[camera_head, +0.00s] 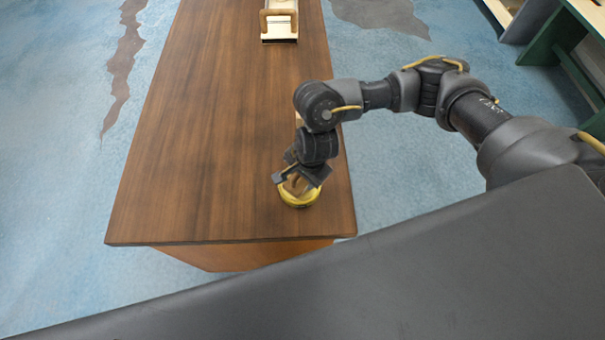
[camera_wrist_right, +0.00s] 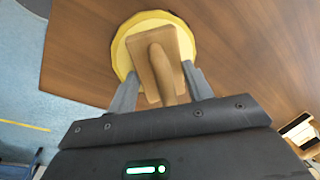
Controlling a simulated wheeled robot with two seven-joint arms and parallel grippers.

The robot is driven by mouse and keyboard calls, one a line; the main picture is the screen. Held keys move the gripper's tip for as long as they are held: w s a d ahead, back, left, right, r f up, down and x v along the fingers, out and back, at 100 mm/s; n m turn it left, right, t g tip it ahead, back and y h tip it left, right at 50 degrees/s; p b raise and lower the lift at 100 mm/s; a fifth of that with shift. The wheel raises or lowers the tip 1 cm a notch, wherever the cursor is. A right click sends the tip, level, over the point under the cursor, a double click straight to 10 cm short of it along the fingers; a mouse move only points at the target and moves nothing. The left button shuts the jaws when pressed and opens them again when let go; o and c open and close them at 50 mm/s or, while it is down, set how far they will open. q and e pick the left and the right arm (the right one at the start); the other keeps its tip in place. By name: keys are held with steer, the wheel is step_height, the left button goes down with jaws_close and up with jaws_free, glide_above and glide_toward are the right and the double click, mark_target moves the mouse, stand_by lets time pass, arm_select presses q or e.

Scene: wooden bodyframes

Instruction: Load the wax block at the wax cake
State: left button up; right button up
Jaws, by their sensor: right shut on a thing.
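The wax block is a tan wooden block with a rounded handle, seen in the right wrist view (camera_wrist_right: 146,48) and as a small brown shape in the head view (camera_head: 296,185). My right gripper (camera_head: 298,181) is shut on its handle, with one finger on each side in the right wrist view (camera_wrist_right: 162,88). The wax cake is a round yellow disc (camera_head: 300,203) on the table near its front right corner; it also shows in the right wrist view (camera_wrist_right: 122,53). The block is over the cake; I cannot tell whether they touch. My left gripper is out of view.
The brown wooden table (camera_head: 205,130) is mostly bare to the left of my right arm. A pale wooden fixture (camera_head: 279,22) stands at its far end. A small pale thing (camera_head: 298,119) is mostly hidden behind my arm. Green furniture (camera_head: 545,48) stands at the far right.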

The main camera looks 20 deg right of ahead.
steer(key=shift+s, duration=0.1)
stand_by(0.3)
steer(key=shift+r+p, duration=2.65)
steer(key=shift+r, duration=0.85)
steer(key=shift+s+f+n, duration=0.1)
steer(key=shift+n, duration=0.2)
steer(key=s+d+r+n+b, duration=0.1)
steer(key=s+n, duration=0.4)
steer(key=s, duration=0.1)
steer(key=w+d+r+b, duration=0.2)
steer(key=w+d+r, duration=0.1)
steer(key=r, duration=0.3)
steer(key=w+d+r+n+b, duration=0.1)
steer(key=w+d+r+b, duration=0.1)
steer(key=w+r, duration=0.3)
steer(key=w+d+r+n+g+y+b, duration=0.1)
steer(key=w+d+r, duration=0.3)
steer(key=r, duration=0.5)
steer(key=shift+d+b, duration=0.3)
steer(key=shift+b, duration=0.4)
